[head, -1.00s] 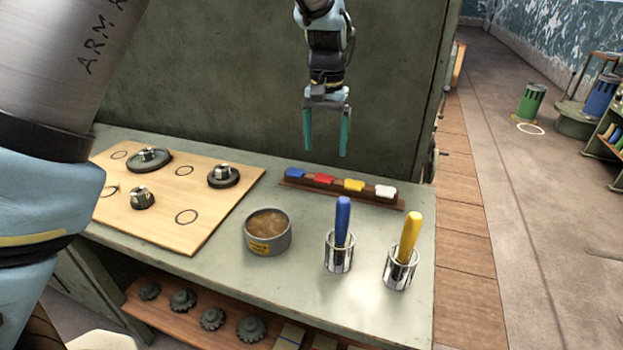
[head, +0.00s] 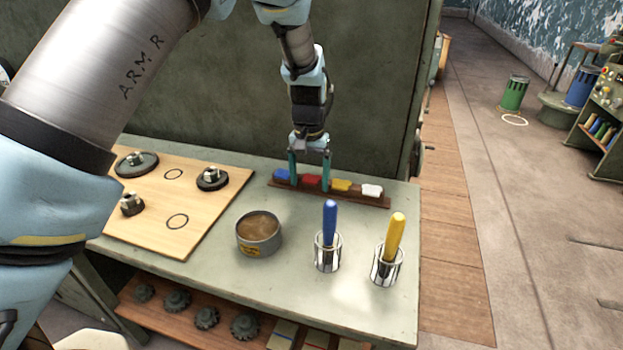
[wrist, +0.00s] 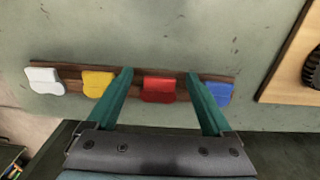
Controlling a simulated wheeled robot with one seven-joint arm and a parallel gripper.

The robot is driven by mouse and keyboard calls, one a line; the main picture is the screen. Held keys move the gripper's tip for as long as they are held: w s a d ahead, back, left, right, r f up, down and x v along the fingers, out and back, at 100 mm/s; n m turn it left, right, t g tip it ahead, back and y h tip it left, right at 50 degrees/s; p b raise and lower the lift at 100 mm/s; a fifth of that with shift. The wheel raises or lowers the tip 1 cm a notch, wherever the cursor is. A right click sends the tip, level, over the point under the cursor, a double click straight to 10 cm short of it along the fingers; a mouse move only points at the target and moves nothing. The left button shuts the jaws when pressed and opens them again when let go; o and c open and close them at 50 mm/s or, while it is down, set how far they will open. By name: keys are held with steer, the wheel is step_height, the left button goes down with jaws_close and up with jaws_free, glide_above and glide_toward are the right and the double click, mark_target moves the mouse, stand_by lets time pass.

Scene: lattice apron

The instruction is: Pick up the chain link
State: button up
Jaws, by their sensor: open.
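No piece is plainly recognisable as a chain link. A row of small coloured pieces lies on a brown wooden strip (head: 350,196) at the back of the bench: blue (head: 282,175), red (head: 312,181), yellow (head: 341,185) and white (head: 372,190). My gripper (head: 309,187) is open and points down over the strip. In the wrist view, the red piece (wrist: 158,90) shows between the two teal fingers. The blue piece (wrist: 219,94) lies just outside one finger, the yellow piece (wrist: 97,84) just outside the other. I cannot tell whether the fingers touch anything.
A round tin (head: 259,233) stands in front of the strip. Two metal cups hold a blue handle (head: 330,222) and a yellow handle (head: 395,236). A wooden board (head: 200,229) with dark discs and nuts lies at left. A tall panel (head: 230,90) rises behind the bench.

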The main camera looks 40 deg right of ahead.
mark_target(309, 182)
jaws_close()
stand_by(0.5)
step_height(309, 182, up, 10)
steer(key=b, duration=0.2)
stand_by(0.4)
